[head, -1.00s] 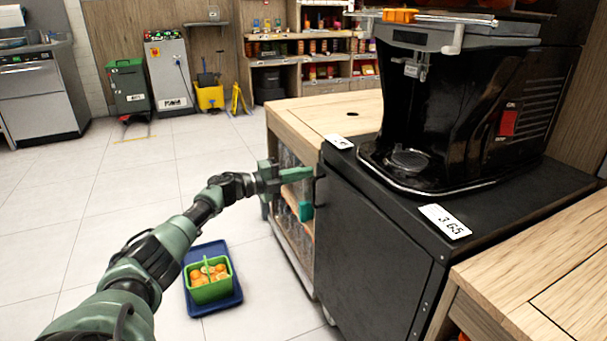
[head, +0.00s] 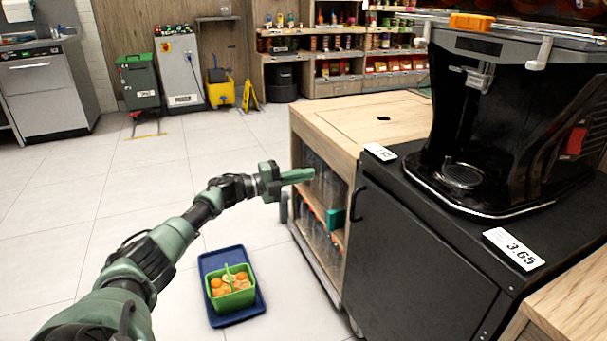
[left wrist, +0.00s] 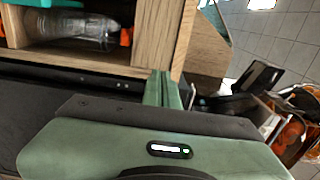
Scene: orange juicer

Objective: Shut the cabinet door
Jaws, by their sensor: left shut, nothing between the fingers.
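The cabinet door (head: 415,265) is a flat black panel under the juicer, with a dark handle (head: 355,203) near its upper left edge. It looks flush with the black cabinet, and I see no open gap along its top. My left gripper (head: 300,176) is shut and empty, left of the handle and in front of the wooden shelf unit, apart from the door in the head view. Its closed fingers also show in the left wrist view (left wrist: 165,88), in front of a wooden panel. My right gripper is not in view.
The wooden shelf unit (head: 330,130) with clear bottles adjoins the cabinet's left side. The black juicer (head: 500,130) stands on the cabinet. A green basket of oranges (head: 232,290) sits on a blue tray (head: 222,255) on the floor.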

